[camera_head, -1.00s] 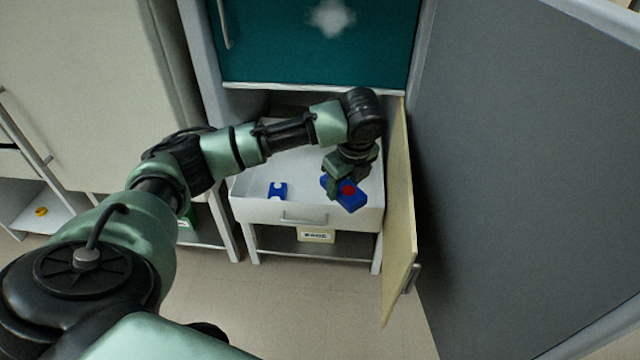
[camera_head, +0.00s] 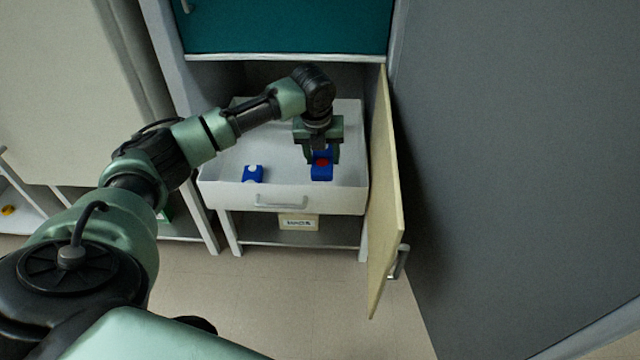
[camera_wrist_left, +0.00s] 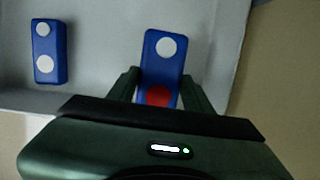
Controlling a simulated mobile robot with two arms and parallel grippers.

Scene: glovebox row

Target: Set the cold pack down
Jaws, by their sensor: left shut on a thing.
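The cold pack is a blue block (camera_head: 321,173) with a red dot and, in the left wrist view (camera_wrist_left: 164,70), a white dot as well. My left gripper (camera_head: 322,158) is shut on it, with a finger on each side at the red-dot end. It is over the right part of the open white drawer (camera_head: 284,200). I cannot tell whether the pack touches the drawer floor. A second blue block (camera_head: 252,174) with white dots lies in the drawer to the left; it also shows in the left wrist view (camera_wrist_left: 48,52). My right gripper is not in view.
An open cream door (camera_head: 385,200) stands close along the drawer's right side. A teal panel (camera_head: 285,25) is above. A labelled box (camera_head: 298,222) sits on the shelf below. The drawer floor between the two blue blocks is clear.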

